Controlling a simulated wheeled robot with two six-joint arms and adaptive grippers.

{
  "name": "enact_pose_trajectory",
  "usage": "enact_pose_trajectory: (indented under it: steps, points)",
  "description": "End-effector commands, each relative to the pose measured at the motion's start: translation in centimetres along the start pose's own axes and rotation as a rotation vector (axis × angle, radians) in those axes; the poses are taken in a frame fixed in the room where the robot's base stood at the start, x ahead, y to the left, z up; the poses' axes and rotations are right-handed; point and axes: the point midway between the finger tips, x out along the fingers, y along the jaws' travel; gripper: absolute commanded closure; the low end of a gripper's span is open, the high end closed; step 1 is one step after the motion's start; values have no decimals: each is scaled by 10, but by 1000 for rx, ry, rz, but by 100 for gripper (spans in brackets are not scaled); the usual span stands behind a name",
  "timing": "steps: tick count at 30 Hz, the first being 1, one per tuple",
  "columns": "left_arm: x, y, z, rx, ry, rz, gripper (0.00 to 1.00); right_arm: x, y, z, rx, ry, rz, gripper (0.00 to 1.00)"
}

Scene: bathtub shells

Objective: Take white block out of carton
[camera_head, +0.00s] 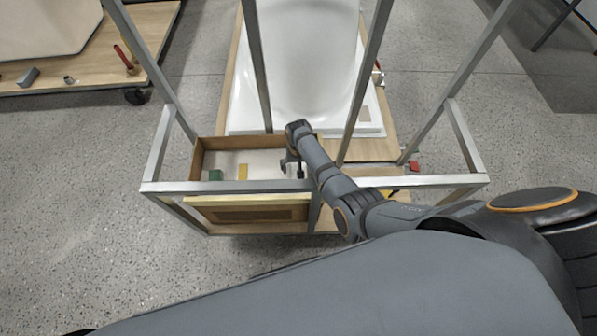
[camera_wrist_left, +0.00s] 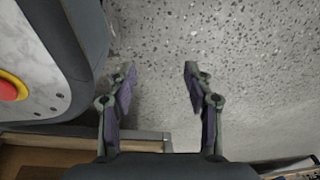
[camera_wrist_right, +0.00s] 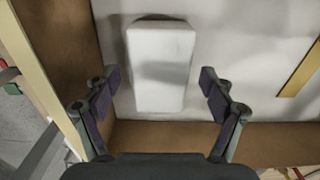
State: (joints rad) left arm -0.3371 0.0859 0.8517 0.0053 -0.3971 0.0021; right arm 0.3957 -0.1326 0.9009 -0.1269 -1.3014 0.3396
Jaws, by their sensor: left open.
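The white block (camera_wrist_right: 160,60) lies on the pale floor of the brown carton (camera_wrist_right: 55,55), close to a side wall, in the right wrist view. My right gripper (camera_wrist_right: 160,78) is open above it, one finger on each side, with gaps showing between fingers and block. In the head view my right arm reaches down into the carton (camera_head: 207,158), its gripper (camera_head: 293,165) at the right end; the white block cannot be made out there. My left gripper (camera_wrist_left: 159,73) is open and empty above the speckled floor in the left wrist view.
A green block (camera_head: 215,175) and a yellow piece (camera_head: 243,171) lie in the carton's left part. Metal frame bars (camera_head: 230,187) cross in front of the carton and rise around it. A white bathtub shell (camera_head: 300,80) stands behind. Another wooden cart (camera_head: 90,72) is far left.

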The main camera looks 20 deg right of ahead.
Motion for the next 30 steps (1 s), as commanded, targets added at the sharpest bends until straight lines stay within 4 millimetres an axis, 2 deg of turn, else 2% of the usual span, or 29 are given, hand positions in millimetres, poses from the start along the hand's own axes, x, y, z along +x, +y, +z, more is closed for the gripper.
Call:
enact_pose_trajectory:
  steps: [1,9,20,22,26,30]
  points:
    - [0,0,0,0,0,0,48,0,0,0,0,0,0,24]
    - [0,1,0,0,1,1,48,0,0,0,0,0,0,58]
    - [-2,0,-1,0,5,1,48,-5,0,0,0,0,0,58]
    - [-5,0,1,0,6,1,48,-12,0,0,0,0,0,58]
    - [-10,0,29,0,-16,2,48,-38,-1,0,0,1,-1,58]
    - [-15,0,48,1,-19,2,48,-67,27,-11,2,4,3,58]
